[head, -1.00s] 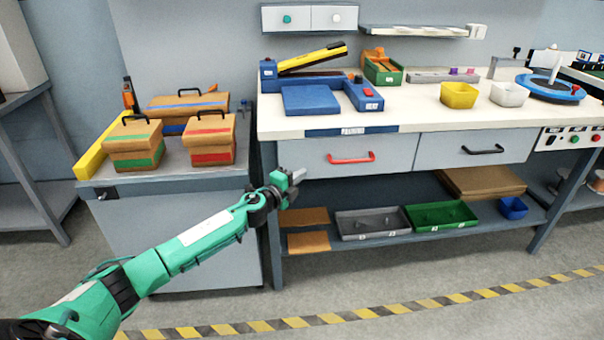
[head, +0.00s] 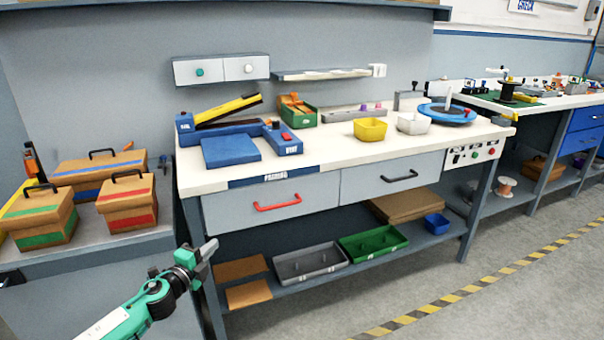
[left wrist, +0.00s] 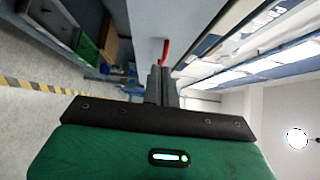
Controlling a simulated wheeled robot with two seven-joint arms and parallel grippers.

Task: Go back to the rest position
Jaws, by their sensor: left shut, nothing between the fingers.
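My left gripper (head: 205,251) shows at the lower left of the head view, on a green and black arm. Its fingers are shut with nothing between them. It is in front of the workbench's left end, below the benchtop and left of the red drawer handle (head: 278,202). In the left wrist view the closed fingers (left wrist: 161,84) point towards the bench front, and the red handle (left wrist: 165,52) shows beyond them. My right gripper is in neither view.
The workbench (head: 330,158) carries a blue press (head: 230,150), a yellow bin (head: 370,129) and a white bin (head: 413,123). Its lower shelf holds a grey tray (head: 310,262) and a green tray (head: 374,242). A side cabinet with boxes (head: 128,202) stands left. Floor at right is clear.

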